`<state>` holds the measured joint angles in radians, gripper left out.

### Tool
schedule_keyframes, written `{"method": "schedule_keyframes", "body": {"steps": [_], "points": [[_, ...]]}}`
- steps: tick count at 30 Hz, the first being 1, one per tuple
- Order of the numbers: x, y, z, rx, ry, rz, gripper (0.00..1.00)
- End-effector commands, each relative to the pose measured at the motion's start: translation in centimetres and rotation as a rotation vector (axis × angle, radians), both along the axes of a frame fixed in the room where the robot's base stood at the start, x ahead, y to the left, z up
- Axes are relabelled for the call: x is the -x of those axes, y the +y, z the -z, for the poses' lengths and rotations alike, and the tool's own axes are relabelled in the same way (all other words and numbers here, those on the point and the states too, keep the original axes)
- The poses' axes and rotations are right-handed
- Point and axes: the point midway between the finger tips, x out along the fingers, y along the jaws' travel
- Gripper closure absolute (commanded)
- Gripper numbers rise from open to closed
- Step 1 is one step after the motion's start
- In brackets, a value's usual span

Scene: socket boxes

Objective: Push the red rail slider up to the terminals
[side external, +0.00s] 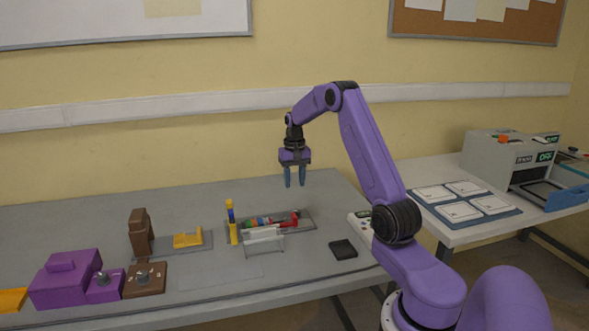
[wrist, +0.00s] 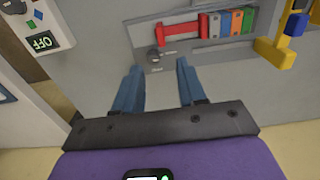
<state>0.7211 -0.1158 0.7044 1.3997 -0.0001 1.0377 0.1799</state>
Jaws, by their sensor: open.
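The red rail slider (wrist: 180,30) lies on a grey rail plate, left of the row of coloured terminals (wrist: 228,22) in the wrist view. Its right end is close to the row; I cannot tell whether they touch. In the side view the slider (side external: 290,220) is at the right part of the plate and the terminals (side external: 259,221) are left of it, partly behind a clear frame. My gripper (side external: 294,184) is open and empty, raised above the table beyond the plate. Its two blue fingers (wrist: 158,68) are apart in the wrist view, short of the slider.
A yellow and blue post (side external: 232,222) stands at the plate's left end. A black pad (side external: 343,249) lies at the front right. Purple boxes (side external: 65,279) and brown blocks (side external: 145,280) stand at the left.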

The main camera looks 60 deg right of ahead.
Motion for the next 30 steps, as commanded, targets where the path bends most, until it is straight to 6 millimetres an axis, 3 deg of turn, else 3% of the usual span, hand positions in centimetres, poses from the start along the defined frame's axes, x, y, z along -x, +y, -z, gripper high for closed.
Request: {"method": "schedule_keyframes", "body": {"steps": [3,9,25,28,30], "points": [[-0.1,0.0,-2.0,0.001,-0.003,-0.001,0.60],[0.0,0.0,-3.7,0.000,0.000,0.000,0.60],[-0.1,0.2,-4.0,0.000,0.000,-0.004,0.60],[-0.5,1.5,-4.3,0.000,-0.001,-0.038,0.60],[-1.1,3.7,-4.7,0.001,-0.002,-0.090,0.60]]}}
